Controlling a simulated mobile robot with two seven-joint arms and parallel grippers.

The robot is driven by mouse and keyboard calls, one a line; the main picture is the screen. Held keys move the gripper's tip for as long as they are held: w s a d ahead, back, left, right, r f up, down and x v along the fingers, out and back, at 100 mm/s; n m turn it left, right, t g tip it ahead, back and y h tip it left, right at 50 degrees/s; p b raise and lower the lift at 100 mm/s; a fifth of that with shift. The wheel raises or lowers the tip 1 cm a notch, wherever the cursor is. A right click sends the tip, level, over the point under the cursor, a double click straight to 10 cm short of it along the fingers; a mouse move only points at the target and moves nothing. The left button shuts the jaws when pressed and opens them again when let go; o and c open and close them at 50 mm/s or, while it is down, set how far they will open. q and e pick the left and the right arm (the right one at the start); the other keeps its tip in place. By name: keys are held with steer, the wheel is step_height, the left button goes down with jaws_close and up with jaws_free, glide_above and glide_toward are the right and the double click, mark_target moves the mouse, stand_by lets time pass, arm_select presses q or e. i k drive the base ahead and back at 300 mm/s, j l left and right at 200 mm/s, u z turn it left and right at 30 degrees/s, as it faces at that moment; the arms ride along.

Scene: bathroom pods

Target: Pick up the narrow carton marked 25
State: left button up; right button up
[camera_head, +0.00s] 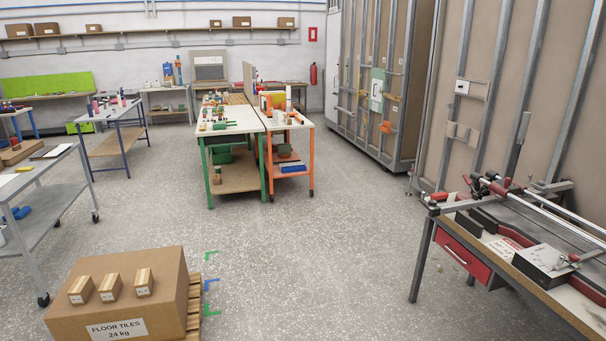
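No carton that I can read as marked 25 shows in the head view. A large brown carton (165,288) at the lower left reads "FLOOR TILES 24 kg". On its top stand a left small carton (81,290), a middle small carton (110,288) and a right small carton (144,282), in a row and apart. Each has a small pale label on its front, too small to read. Neither of my grippers is in view.
The large carton sits on a wooden pallet (194,305). A grey cart (50,200) stands to its left. A workbench (465,235) with clamps is at the right. Green-legged (230,150) and orange (288,160) tables stand farther back. The middle floor is clear.

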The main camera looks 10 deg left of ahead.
mark_target(143, 286)
steer(key=i+l+u, duration=0.15)
steer(key=i, duration=0.3)
steer(key=i+l+u, duration=0.1)
steer(key=i, duration=0.4)
steer(key=i+l+u, duration=0.15)
steer(key=i, duration=0.3)
steer(key=i+u, duration=0.45)
steer(key=i+l+u, duration=0.1)
steer(key=u, duration=0.35)
steer(key=i+l+u, duration=0.25)
steer(key=i+u, duration=0.15)
steer(key=i+l+u, duration=0.15)
steer(key=u, duration=0.25)
steer(key=i+l+u, duration=0.2)
steer(key=u, duration=0.2)
steer(key=i+l+u, duration=0.3)
steer(key=u, duration=0.15)
steer(key=i+l+u, duration=0.2)
steer(key=l+u, duration=0.25)
steer(key=i+l+u, duration=0.2)
steer(key=l, duration=0.2)
